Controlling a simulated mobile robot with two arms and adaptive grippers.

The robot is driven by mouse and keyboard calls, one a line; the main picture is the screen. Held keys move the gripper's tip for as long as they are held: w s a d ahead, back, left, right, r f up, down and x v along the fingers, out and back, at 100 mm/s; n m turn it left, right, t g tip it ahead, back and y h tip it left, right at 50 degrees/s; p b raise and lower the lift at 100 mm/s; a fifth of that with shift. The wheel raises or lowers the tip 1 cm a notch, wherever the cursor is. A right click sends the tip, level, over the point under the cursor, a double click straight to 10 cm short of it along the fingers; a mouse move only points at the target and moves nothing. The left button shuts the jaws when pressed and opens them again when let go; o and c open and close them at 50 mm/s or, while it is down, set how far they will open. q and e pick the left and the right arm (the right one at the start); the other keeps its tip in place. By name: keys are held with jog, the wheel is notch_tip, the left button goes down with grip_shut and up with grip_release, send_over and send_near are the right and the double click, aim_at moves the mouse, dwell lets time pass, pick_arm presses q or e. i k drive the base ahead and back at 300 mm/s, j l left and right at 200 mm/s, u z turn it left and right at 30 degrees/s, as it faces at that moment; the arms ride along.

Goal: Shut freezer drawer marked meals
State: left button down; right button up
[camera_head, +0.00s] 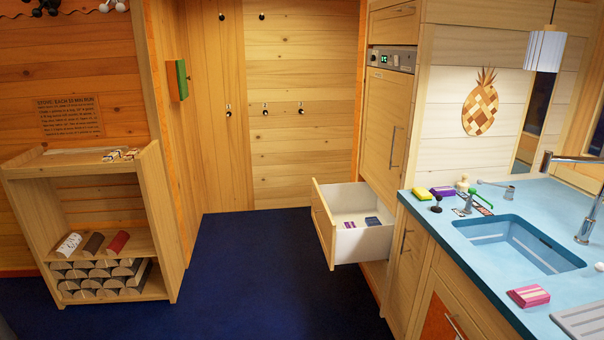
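A drawer (362,242) with a wooden front and white inner walls stands pulled out to the left from the tall wooden cabinet (386,130) at the centre right. A few small purple and blue packs (372,221) lie on its floor. The drawer's front faces left and shows a slim handle; I can make out no readable label on it. Neither of my grippers shows in the head view.
Blue floor (270,275) is clear left of the open drawer. A wooden shelf (150,200) with logs stands at the left. A blue counter (440,215) with a sink (515,245) runs along the right, close to the drawer.

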aim_at(331, 205)
jog(key=i+z, duration=0.1)
jog(key=i, duration=0.45)
jog(key=i+j+z, duration=0.1)
jog(key=i, duration=0.45)
jog(key=i+j+z, duration=0.15)
jog(key=i, duration=0.4)
